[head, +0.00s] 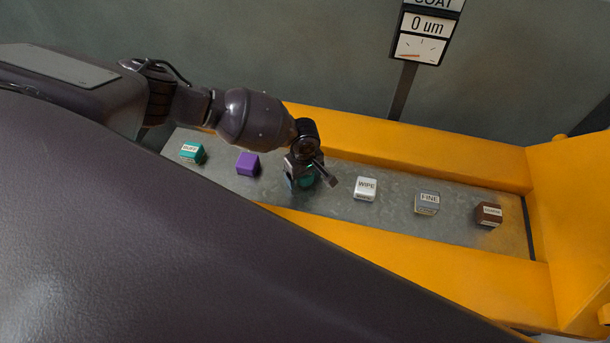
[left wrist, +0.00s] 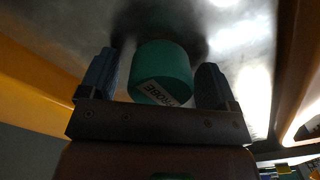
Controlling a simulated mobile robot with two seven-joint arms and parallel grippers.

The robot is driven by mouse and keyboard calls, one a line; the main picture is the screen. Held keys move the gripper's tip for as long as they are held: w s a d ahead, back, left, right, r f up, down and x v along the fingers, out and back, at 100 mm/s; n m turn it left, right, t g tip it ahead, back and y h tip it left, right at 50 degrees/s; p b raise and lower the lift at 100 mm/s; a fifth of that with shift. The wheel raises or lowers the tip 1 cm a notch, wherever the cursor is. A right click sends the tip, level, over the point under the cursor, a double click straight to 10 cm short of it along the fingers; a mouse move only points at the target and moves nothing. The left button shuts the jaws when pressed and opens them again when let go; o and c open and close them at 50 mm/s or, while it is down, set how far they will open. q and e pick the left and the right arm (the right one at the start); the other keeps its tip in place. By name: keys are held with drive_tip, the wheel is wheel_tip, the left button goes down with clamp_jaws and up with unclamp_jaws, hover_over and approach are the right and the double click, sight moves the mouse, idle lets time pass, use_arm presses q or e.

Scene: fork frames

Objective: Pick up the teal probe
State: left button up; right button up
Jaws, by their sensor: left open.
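The teal probe (left wrist: 165,62) is a rounded teal piece with a white label reading PROBE. In the left wrist view it sits between the two fingers of my left gripper (left wrist: 157,80), with a gap at each side. In the head view only a bit of the probe (head: 304,183) shows, as my left gripper (head: 312,181) covers most of it. The left gripper is open over the probe, and the fingers do not appear to press on it. My right gripper is not in view.
The grey metal surface (head: 330,207) lies between yellow rails (head: 420,160). Left stand a teal BUFF block (head: 192,153) and a purple block (head: 248,164). Right stand a WIPE block (head: 366,188), a FINE block (head: 427,203) and a brown block (head: 489,214). A gauge (head: 424,38) reads 0 um.

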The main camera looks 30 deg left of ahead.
use_arm(q)
drive_tip(key=c, duration=1)
drive_tip(key=shift+c, duration=0.2)
drive_tip(key=shift+r, duration=0.1)
wheel_tip(320, 180, up, 20)
drive_tip(key=shift+p, duration=0.45)
